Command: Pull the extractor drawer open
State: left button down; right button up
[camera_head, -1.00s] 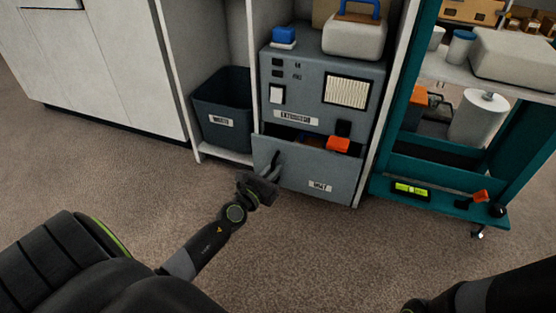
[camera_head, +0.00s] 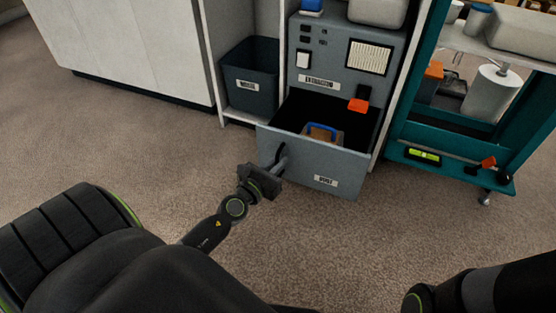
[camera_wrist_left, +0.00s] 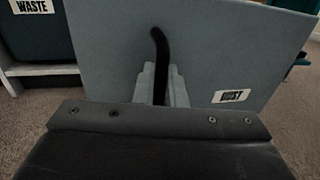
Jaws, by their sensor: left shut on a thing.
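The grey extractor drawer (camera_head: 312,165) is pulled well out of the grey extractor cabinet (camera_head: 327,58), and I can see into it from above. Its front carries a white label and a dark handle (camera_head: 279,154). In the left wrist view the handle (camera_wrist_left: 158,48) stands upright on the drawer front (camera_wrist_left: 211,45). My left gripper (camera_head: 276,165) is shut on the handle; the fingers (camera_wrist_left: 160,84) show on both sides of it. Inside the drawer lies a tan thing with a blue handle (camera_head: 322,131). My right gripper is not in view; only part of my right arm shows at lower right.
A dark waste bin (camera_head: 250,77) stands in the shelf left of the extractor. A teal cart (camera_head: 465,175) with a paper roll (camera_head: 493,92) stands to the right. An orange part (camera_head: 358,105) sits above the drawer opening. The carpet in front is clear.

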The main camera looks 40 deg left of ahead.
pick_arm(q)
jog(key=c, duration=1.6)
grip_release()
jog(key=shift+c, duration=0.2)
jog(key=shift+s, duration=0.1)
jog(key=s+b, duration=0.6)
jog(key=s, duration=1.1)
jog(key=shift+d, duration=0.35)
jog(key=shift+s, duration=0.1)
